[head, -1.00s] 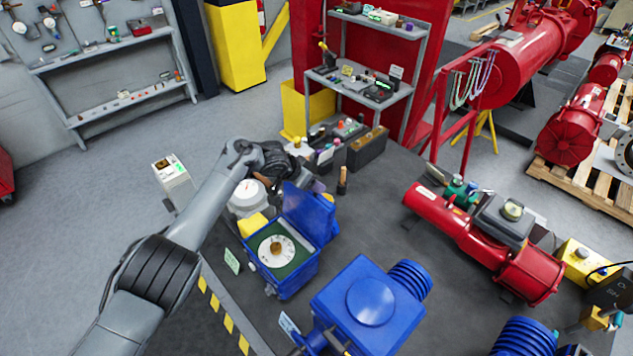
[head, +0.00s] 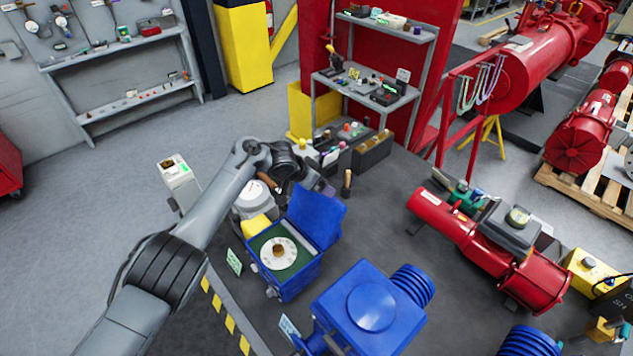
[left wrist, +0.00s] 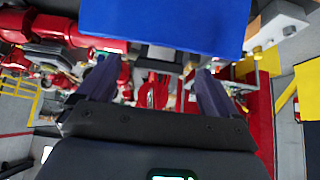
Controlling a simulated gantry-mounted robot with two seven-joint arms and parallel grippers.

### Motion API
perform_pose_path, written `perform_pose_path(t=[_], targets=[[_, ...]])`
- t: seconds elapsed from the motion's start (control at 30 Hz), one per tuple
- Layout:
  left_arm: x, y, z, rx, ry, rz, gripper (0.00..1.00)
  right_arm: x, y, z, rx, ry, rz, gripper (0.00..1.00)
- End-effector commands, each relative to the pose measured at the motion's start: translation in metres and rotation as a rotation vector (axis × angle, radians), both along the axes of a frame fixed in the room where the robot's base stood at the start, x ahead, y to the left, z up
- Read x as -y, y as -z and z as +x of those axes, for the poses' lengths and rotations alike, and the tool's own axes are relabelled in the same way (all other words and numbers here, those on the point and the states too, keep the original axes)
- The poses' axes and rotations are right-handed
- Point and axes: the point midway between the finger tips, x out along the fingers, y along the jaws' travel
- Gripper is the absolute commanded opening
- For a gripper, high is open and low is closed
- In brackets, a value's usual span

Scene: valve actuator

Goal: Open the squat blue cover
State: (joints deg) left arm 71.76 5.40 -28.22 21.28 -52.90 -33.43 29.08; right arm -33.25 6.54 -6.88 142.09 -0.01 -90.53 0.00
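The squat blue cover (head: 316,214) is a flat lid hinged on a blue box (head: 292,283) on the dark table. It stands raised and leans back, so the box is open. A white round dial (head: 278,252) with a brown knob shows inside. My left gripper (head: 318,186) is just behind the raised cover, partly hidden by it in the head view. In the left wrist view its two fingers (left wrist: 155,85) are spread with nothing between them, and the blue cover (left wrist: 165,22) fills the top. I cannot tell whether they touch it. My right gripper is not in view.
A larger blue actuator (head: 368,305) stands right of the box. A white round device (head: 250,200) and a yellow block (head: 256,226) are beside it at left. A wooden-handled tool (head: 347,183) stands behind. A red actuator (head: 490,245) lies at right.

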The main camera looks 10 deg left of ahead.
Motion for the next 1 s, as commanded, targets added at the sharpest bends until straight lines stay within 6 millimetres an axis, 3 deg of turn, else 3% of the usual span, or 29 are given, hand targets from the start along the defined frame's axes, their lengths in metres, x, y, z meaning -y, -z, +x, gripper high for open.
perform_pose_path(t=[0.47, 0.67, 1.0], targets=[[-0.006, -0.009, -0.004, 0.000, -0.001, 0.001, 0.94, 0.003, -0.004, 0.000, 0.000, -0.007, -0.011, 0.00], [-0.013, -0.023, -0.015, 0.000, 0.001, 0.005, 0.94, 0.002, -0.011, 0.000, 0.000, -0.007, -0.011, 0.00], [-0.032, -0.064, -0.039, 0.002, 0.000, 0.002, 0.94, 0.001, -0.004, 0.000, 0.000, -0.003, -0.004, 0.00]])
